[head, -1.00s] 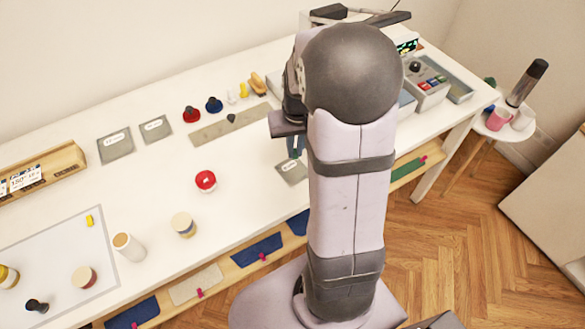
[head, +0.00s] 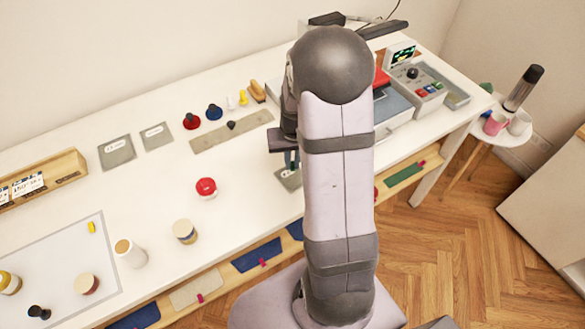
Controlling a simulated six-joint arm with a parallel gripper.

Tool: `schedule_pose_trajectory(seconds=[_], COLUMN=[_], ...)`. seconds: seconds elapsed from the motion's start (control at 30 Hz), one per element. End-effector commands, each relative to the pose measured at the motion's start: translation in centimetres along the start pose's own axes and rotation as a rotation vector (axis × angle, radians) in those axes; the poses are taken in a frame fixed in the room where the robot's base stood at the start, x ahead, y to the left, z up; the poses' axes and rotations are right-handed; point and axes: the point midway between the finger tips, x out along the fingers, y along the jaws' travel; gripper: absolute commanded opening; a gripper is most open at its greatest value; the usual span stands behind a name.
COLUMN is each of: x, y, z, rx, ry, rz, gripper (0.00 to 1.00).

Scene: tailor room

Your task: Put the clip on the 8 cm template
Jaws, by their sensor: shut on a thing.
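My gripper (head: 291,160) points down over the front middle of the table, partly behind my own arm. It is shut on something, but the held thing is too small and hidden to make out. A grey square template (head: 284,181) with a pale label lies right under the fingers, partly covered. Its label cannot be read now. Two more grey templates with white labels, one left (head: 117,152) and one right (head: 157,136), lie apart at the back left. I cannot tell whether the fingers or the held thing touch the template beneath. The clip is not clearly visible.
A red-topped round item (head: 206,188) stands left of my gripper. A long grey-beige strip (head: 225,134) lies behind it, near red and blue knobs (head: 191,121). Spools stand at the front left. A wooden box (head: 45,178) is far left. The table between is clear.

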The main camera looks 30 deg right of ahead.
Motion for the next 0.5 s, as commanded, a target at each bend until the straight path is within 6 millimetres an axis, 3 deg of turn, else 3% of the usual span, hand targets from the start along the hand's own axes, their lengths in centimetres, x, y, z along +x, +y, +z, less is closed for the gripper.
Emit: schedule_pose_trajectory(seconds=[0.17,0.5], x=[0.6,3.8], y=[0.0,0.0], z=[0.2,0.7], rx=[0.0,0.0], ry=[-0.004,-0.002], rz=[0.0,0.0], gripper=[0.0,0.0])
